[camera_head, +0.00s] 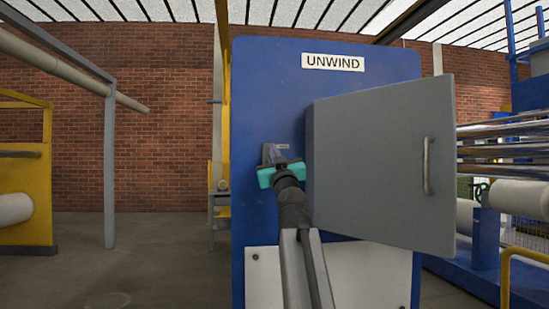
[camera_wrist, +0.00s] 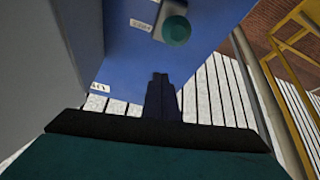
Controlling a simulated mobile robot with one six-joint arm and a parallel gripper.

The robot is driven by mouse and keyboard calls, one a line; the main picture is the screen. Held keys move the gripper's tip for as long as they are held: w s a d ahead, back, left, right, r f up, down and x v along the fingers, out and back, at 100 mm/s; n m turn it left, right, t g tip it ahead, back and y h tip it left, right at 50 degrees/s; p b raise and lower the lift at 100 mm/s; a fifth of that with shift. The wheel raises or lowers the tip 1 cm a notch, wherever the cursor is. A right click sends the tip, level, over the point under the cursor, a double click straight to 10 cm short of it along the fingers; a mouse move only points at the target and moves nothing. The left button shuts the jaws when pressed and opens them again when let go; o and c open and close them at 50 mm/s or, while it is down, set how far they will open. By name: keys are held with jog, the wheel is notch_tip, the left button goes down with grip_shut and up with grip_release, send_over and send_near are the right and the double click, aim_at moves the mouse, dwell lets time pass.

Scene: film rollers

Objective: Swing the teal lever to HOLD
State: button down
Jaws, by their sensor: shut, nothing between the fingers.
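In the wrist view a round teal knob (camera_wrist: 176,31), which looks like the end of the teal lever, stands out in front of a grey plate (camera_wrist: 145,12) on the blue panel. My gripper (camera_wrist: 160,76) is shut and empty, with its fingertips below the knob in that picture and apart from it. In the head view my gripper (camera_head: 276,153) is in front of the grey plate, left of the open cabinet door, and it hides the lever. A small label (camera_wrist: 114,25) is beside the plate; its lettering is too small to read.
A grey door or box (camera_head: 385,165) with a handle stands out from the blue panel (camera_head: 260,85), close to the right of my arm. The UNWIND sign (camera_head: 333,62) is above. Left of the panel there is open floor (camera_head: 150,260). Rollers (camera_head: 500,140) are at the right.

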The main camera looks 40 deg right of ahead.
jog(key=shift+f+b, duration=0.7)
jog(key=shift+b, duration=0.5)
jog(key=f+b, duration=0.1)
jog(key=b, duration=0.1)
jog(key=f+b, duration=0.2)
jog(key=b, duration=0.1)
jog(key=f+b, duration=0.2)
jog(key=shift+w+d+f+b, duration=0.15)
jog(key=shift+w+f+b, duration=0.05)
jog(key=shift+w+b, duration=0.2)
jog(key=shift+s+r, duration=0.1)
notch_tip(320, 180, up, 4)
jog(key=s+a+p, duration=0.2)
jog(key=s+p, duration=0.1)
jog(key=p, duration=0.2)
jog(key=s+a+f, duration=0.2)
jog(key=s+f, duration=0.2)
jog(key=f, duration=0.4)
jog(key=shift+s+f+h+b, duration=0.2)
jog(key=shift+h+b, duration=0.1)
jog(key=shift+b, duration=0.15)
dwell(0.4)
